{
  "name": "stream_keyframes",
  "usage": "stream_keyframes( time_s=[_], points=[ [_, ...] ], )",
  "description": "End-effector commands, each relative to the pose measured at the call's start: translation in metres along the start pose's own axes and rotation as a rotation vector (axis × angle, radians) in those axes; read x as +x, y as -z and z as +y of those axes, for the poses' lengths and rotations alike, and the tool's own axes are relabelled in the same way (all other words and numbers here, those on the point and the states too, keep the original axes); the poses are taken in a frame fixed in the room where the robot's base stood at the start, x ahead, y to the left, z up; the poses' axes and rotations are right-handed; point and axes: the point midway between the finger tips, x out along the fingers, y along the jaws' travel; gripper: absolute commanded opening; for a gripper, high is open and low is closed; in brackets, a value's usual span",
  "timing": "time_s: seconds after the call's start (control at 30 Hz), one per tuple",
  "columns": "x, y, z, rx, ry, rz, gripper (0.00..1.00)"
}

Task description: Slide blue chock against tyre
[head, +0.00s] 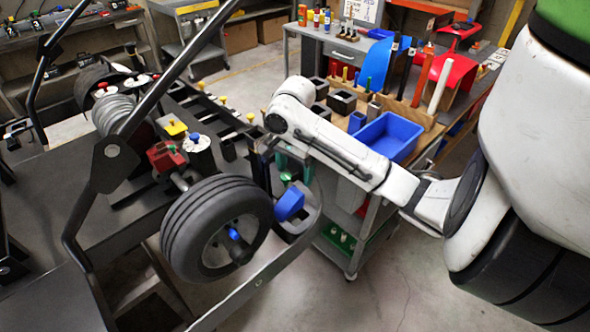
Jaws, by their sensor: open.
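The black tyre (213,229) with a grey rim and a blue-capped hub stands on the kart stand at centre left. The blue chock (290,204) is a small wedge just right of the tyre. It is very close to the tread, and I cannot tell whether they touch. My white arm reaches in from the right and bends down behind the tyre. My gripper (271,180) is dark, open and partly hidden, above and behind the chock and near the tyre's upper right side.
A grey rail (256,283) runs in front of the tyre, and black kart tubes (165,85) slope across the left. A bench behind my arm holds a blue bin (384,137) and several tools. The concrete floor at lower right is clear.

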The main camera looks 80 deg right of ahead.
Motion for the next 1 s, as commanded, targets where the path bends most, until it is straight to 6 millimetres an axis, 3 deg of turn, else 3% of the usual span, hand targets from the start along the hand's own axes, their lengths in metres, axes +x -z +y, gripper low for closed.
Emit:
stream_keyframes(
  time_s=[0.2, 0.67, 1.0],
  points=[
    [0.000, 0.001, 0.000, 0.144, 0.000, 0.001, 0.81],
    [0.003, 0.000, 0.000, 0.162, -0.001, -0.001, 0.81],
    [0.047, 0.002, 0.001, 0.163, -0.005, 0.001, 0.81]
  ],
)
